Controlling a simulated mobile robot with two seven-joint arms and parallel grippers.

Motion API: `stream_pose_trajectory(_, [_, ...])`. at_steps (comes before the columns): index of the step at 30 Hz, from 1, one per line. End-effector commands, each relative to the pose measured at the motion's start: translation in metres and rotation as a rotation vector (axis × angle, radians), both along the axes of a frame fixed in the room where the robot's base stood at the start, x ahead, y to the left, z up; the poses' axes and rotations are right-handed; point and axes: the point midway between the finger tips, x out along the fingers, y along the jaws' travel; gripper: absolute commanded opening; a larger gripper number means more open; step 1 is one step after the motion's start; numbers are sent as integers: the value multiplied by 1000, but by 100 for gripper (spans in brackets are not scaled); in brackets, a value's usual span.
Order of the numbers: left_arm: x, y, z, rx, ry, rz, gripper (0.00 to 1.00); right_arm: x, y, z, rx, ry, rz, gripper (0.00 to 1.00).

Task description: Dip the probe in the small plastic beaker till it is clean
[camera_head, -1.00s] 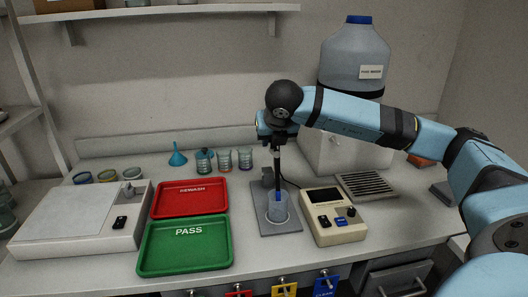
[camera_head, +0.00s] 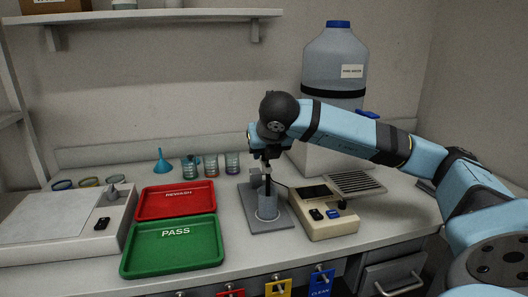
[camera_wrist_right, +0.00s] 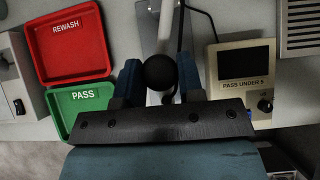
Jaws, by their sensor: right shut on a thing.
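My right gripper (camera_head: 268,155) is shut on the dark, upright probe (camera_head: 267,182) above the small plastic beaker (camera_head: 267,207). The clear beaker stands on a grey stand base (camera_head: 246,217). The probe's lower end reaches into the beaker's mouth; its tip and any dirt on it cannot be made out. In the right wrist view the probe's round black top (camera_wrist_right: 160,72) sits between the two blue fingers, and the beaker is hidden. My left gripper is not in view.
A cream meter (camera_head: 330,212) stands close to the right of the stand; in the wrist view it reads "PASS UNDER 5". A green PASS tray (camera_head: 174,256) and red REWASH tray (camera_head: 176,208) lie left. Several glass beakers (camera_head: 210,165) stand behind. A large water bottle (camera_head: 335,70) stands back right.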

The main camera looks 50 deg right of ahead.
Motion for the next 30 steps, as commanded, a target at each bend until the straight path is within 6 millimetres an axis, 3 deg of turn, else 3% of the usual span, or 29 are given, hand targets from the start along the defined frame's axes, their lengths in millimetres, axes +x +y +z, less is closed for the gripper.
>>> stream_pose_trajectory(1, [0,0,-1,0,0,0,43,-3,4,-8,3,21,9,0])
stream_pose_trajectory(7, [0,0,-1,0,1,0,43,-3,4,-9,2,23,10,0])
stream_pose_trajectory(8, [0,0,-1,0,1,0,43,-3,4,-9,3,24,10,38])
stream_pose_trajectory(11, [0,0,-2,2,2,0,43,-3,4,-9,3,22,9,60])
stream_pose_trajectory(22, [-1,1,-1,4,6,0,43,-4,4,0,1,12,6,60])
stream_pose_trajectory(30, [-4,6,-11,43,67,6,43,-32,21,42,1,8,7,60])
